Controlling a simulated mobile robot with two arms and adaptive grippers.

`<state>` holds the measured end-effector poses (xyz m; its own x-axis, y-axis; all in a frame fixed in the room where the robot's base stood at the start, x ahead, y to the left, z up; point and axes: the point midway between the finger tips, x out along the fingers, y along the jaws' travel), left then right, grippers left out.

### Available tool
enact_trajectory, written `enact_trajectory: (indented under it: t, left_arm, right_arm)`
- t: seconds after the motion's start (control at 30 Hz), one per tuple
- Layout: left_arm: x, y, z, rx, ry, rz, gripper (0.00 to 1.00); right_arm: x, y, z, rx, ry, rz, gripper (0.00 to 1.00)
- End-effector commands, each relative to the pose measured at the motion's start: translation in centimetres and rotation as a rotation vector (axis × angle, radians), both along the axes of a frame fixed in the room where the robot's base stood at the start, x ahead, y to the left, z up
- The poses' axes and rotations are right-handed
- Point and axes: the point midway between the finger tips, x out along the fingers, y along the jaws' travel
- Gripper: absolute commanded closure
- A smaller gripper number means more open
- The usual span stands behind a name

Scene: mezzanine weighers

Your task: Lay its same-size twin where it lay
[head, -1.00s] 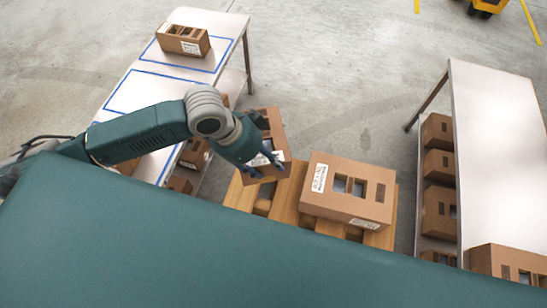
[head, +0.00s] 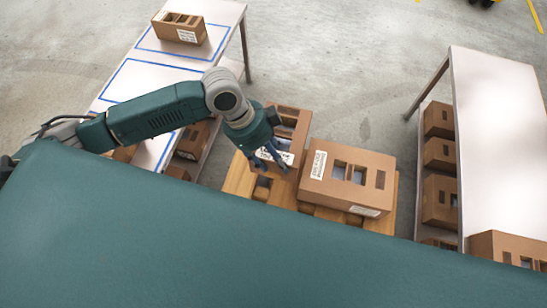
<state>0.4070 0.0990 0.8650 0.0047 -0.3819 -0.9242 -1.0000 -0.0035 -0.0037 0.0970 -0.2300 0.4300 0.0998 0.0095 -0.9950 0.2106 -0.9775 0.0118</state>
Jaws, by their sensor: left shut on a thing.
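My left gripper (head: 268,157) is shut on a brown carton (head: 291,119) with cut-out openings and a white label, partly hidden behind the gripper and wrist. The held carton is over the left part of a wooden pallet (head: 238,180), close beside a larger brown carton (head: 345,177) lying on it. I cannot tell whether the held carton touches the pallet or the larger carton. On the left table (head: 218,45), another brown carton (head: 180,28) lies inside the far blue-outlined rectangle. The middle blue-outlined rectangle (head: 150,80) looks empty where visible. My right gripper is out of view.
More cartons (head: 193,140) sit beneath the left table. A right-hand table (head: 495,130) has a bare top except for a carton (head: 508,247) at its near end; several cartons (head: 439,155) stand underneath. Open concrete floor (head: 330,60) lies between the tables.

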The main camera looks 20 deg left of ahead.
Motion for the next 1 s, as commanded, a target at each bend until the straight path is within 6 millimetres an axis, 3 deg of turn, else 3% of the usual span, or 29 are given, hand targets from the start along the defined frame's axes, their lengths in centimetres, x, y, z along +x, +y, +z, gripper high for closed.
enact_trajectory:
  t: [0.47,1.0]
  left_arm:
    - [0.1,0.0,-0.2,-0.001,-0.002,0.000,1.00]
    - [0.1,-0.1,-1.8,-0.007,-0.005,0.002,1.00]
  right_arm:
    - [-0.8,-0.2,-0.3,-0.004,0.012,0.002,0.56]
    - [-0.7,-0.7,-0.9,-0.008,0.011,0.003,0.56]
